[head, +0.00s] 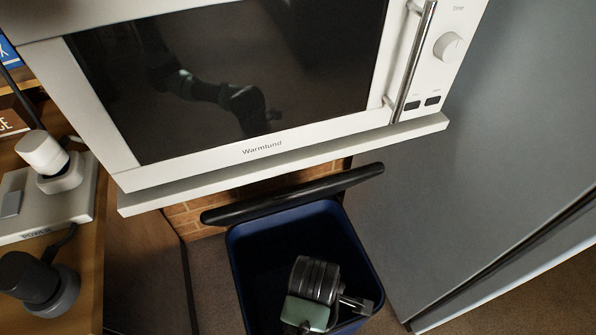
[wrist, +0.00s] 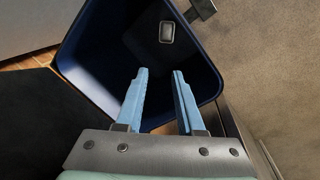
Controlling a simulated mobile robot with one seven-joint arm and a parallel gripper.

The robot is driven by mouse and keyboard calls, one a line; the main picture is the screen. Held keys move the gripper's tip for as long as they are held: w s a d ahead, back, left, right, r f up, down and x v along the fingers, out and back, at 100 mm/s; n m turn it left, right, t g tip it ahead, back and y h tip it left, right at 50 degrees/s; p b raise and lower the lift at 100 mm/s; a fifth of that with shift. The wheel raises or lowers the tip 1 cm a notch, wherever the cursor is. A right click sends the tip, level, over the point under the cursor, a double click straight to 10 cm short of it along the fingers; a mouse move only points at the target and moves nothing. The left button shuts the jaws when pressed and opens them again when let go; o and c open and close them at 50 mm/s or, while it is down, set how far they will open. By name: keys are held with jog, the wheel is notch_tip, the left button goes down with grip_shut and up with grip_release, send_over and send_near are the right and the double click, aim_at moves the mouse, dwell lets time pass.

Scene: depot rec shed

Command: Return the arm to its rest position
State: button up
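My gripper (wrist: 160,72) shows in the wrist view with two light-blue fingers standing apart and nothing between them. It is open and points down into a dark blue bin (wrist: 90,40). A small dark rectangular item with a pale rim (wrist: 167,32) lies in the bin, apart from the fingertips. In the head view the end of my arm (head: 316,279) is over the blue bin (head: 240,262), with its pale green housing at the lower edge. The fingertips are hidden in that view.
A white Warmlund microwave (head: 262,148) sits on a shelf above the bin. A black bar-like lid (head: 300,193) stands at the bin's back. A grey cabinet or fridge (head: 470,150) is at right. At left, a wooden counter (head: 85,275) carries a white device (head: 70,205) and dark device (head: 35,285).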

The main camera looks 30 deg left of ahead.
jog(key=w+d+r+m+t, duration=0.3)
jog(key=w+r+m+t, duration=0.45)
jog(key=w+r, duration=0.8)
jog(key=w+d+r+m+t, duration=0.2)
jog(key=r+m, duration=0.2)
jog(key=r, duration=0.6)
jog(key=w+d+r+m+t, duration=0.2)
jog(key=r+m+t, duration=0.15)
jog(key=r, duration=0.65)
jog(key=s+d+r+m+t, duration=0.1)
jog(key=s+r+m+t, duration=0.15)
jog(key=r, duration=0.65)
jog(key=s+d+r+m+t, duration=0.1)
jog(key=r+m+t, duration=0.15)
jog(key=r, duration=0.65)
jog(key=s+r+t, duration=0.4)
jog(key=s+r, duration=0.1)
jog(key=r, duration=0.3)
jog(key=s+r+t, duration=0.3)
jog(key=s+r, duration=0.3)
jog(key=r, duration=0.2)
notch_tip(320, 180, up, 20)
jog(key=p, duration=1.9)
jog(key=shift+w+d+f+n+p, duration=0.15)
jog(key=shift+f+n+p, duration=0.15)
jog(key=shift+n, duration=0.1)
